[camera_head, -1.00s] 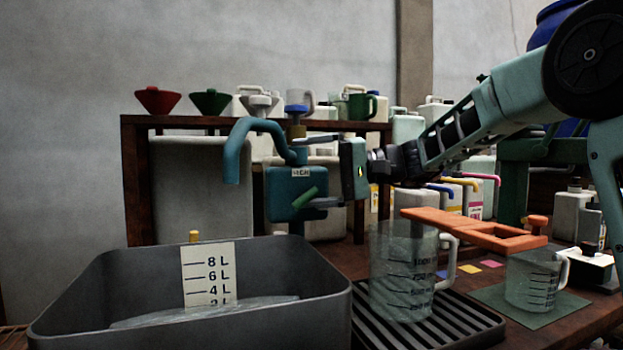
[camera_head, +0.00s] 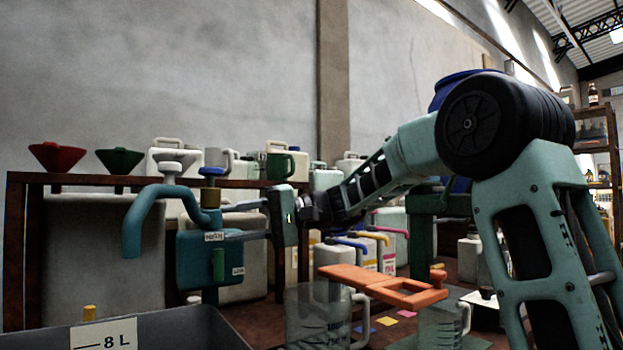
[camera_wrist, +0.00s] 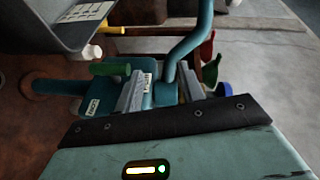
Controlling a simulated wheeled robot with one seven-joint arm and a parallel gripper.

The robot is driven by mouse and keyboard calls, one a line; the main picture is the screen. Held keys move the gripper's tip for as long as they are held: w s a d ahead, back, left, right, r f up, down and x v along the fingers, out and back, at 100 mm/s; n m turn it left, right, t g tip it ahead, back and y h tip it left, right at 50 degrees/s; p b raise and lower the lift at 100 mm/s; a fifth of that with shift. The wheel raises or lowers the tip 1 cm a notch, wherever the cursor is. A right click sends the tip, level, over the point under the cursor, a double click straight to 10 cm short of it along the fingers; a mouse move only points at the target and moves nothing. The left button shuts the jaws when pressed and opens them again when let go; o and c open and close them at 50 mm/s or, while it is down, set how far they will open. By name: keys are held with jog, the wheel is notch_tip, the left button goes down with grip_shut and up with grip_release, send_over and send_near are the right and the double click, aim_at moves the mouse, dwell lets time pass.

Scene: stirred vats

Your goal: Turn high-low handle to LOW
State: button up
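The high-low handle is a short green lever (camera_head: 218,265) on the front of a teal valve box (camera_head: 195,258). It stands upright in the head view, below the HIGH label (camera_head: 213,237) and left of the LOW label (camera_head: 237,271). The wrist view shows the green lever (camera_wrist: 110,69) left of my fingers. My gripper (camera_head: 238,221) reaches in from the right at the box's upper right. Its two grey fingers are apart in the wrist view (camera_wrist: 160,90), with nothing gripped between them. Whether a finger touches the box or lever is unclear.
A curved teal spout (camera_head: 138,220) rises beside the box over a dark grey vat (camera_head: 190,325). An orange paddle-like piece (camera_head: 385,285) lies above a clear measuring jug (camera_head: 318,315). Funnels, jugs and canisters line the wooden shelf (camera_head: 75,180) behind.

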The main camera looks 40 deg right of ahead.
jog(key=s+d+r+p, duration=0.2)
jog(key=s+d+r, duration=0.1)
jog(key=d, duration=0.3)
jog(key=s+d+r+p, duration=0.3)
jog(key=d+r, duration=0.2)
jog(key=d, duration=0.2)
jog(key=shift+d+r+p, duration=0.15)
jog(key=shift+r+p, duration=0.1)
jog(key=shift+p, duration=0.1)
dwell(1.0)
jog(key=shift+s, duration=0.1)
dwell(0.3)
